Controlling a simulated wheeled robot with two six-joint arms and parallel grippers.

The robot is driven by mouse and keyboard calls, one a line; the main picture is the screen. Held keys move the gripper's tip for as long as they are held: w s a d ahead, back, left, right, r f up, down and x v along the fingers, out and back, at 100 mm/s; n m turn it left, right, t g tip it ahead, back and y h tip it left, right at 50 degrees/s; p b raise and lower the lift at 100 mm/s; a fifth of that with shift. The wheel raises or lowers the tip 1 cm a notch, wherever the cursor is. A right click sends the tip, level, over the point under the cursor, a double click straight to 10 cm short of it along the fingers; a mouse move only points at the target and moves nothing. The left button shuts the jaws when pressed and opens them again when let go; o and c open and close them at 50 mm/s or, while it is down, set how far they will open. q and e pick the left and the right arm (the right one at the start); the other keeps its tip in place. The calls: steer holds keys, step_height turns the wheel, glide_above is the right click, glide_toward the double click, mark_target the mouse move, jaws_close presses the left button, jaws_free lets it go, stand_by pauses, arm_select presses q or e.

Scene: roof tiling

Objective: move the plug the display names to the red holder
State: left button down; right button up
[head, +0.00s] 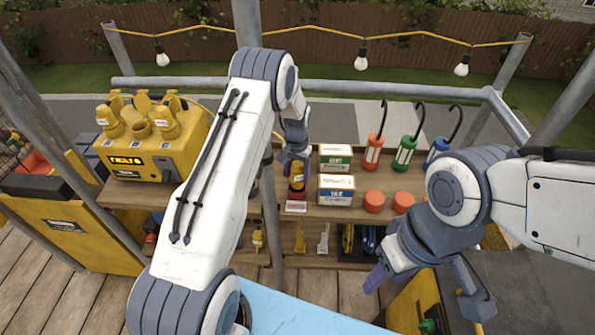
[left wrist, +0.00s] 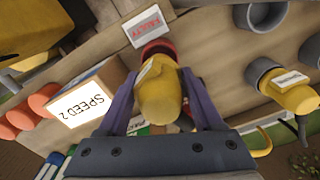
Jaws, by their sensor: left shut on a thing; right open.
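My left gripper (head: 293,168) is shut on a yellow plug (left wrist: 160,92). The plug is at the red holder (head: 297,194) on the shelf; the left wrist view shows the holder's red rim (left wrist: 158,47) just beyond the plug. I cannot tell how deep the plug sits. The yellow power box (head: 165,152) stands at the left with several yellow plugs (head: 107,118) and a grey socket on top. Its black display (head: 127,160) has yellow text too small to read. My right gripper (head: 425,297) is open and empty at the lower right.
A white card (head: 296,207) lies before the red holder. A post (head: 270,215) rises before the shelf.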

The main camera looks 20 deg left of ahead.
mark_target(296, 182)
arm_select(q)
steer(key=shift+f+b, duration=0.55)
steer(key=shift+f, duration=0.8)
steer(key=shift+w, duration=0.1)
steer(key=shift+s, duration=0.3)
steer(key=shift+f+b, duration=0.5)
steer(key=shift+f, duration=0.1)
steer(key=shift+c, duration=1.7)
jaws_free()
steer(key=shift+r+p, duration=3.45)
steer(key=shift+r, duration=2.1)
steer(key=shift+s, duration=0.1)
